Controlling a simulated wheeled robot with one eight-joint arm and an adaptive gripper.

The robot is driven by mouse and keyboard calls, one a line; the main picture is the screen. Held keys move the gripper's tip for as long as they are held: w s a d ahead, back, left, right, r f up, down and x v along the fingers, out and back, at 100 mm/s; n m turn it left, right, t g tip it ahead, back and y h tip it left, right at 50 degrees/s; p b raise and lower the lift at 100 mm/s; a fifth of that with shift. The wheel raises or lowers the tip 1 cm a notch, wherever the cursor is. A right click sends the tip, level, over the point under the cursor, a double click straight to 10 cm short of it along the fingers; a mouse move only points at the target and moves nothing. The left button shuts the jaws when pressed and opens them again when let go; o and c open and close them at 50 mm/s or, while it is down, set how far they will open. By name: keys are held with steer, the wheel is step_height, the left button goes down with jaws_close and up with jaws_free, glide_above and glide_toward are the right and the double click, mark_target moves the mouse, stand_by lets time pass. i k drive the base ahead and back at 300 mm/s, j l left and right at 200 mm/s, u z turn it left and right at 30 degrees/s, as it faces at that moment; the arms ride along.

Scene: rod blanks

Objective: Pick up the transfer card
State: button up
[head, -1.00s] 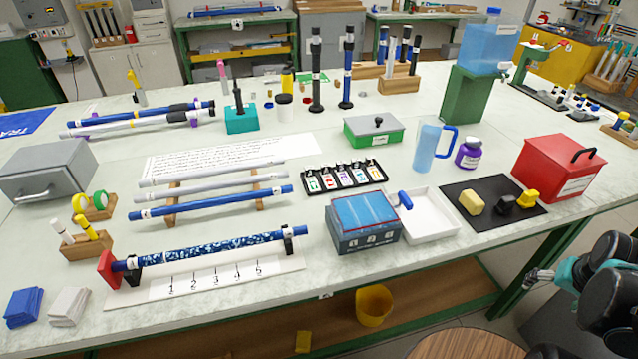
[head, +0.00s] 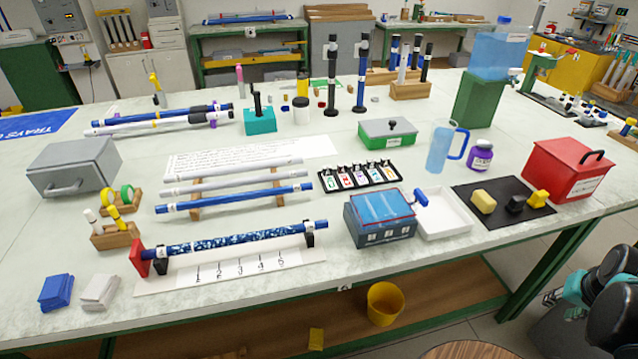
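No item is clearly labelled as the transfer card, and I cannot tell which one it is. A black rack (head: 340,188) with several lettered cards (head: 361,177) lies mid-table. A large printed white sheet (head: 290,148) lies flat behind the rod stand. A blue stack (head: 57,292) and a white stack (head: 100,292) of flat pieces lie at the front left corner. My gripper (head: 551,299) is at the lower right, beyond the table's front edge and far from all of these. It is small and partly hidden by my arm, so its opening does not show.
Near the front edge stand a patterned blue rod on a numbered board (head: 190,286), a blue box (head: 378,235) and a white tray (head: 460,222). A black mat (head: 500,215) and red box (head: 565,172) are at right. A yellow bin (head: 385,302) sits below.

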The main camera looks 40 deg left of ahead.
mark_target(327, 170)
steer(key=k+u, duration=0.25)
steer(key=u, duration=0.2)
steer(key=k+j+u, duration=0.1)
steer(key=u, duration=0.3)
steer(key=k+j, duration=0.05)
steer(key=k, duration=0.05)
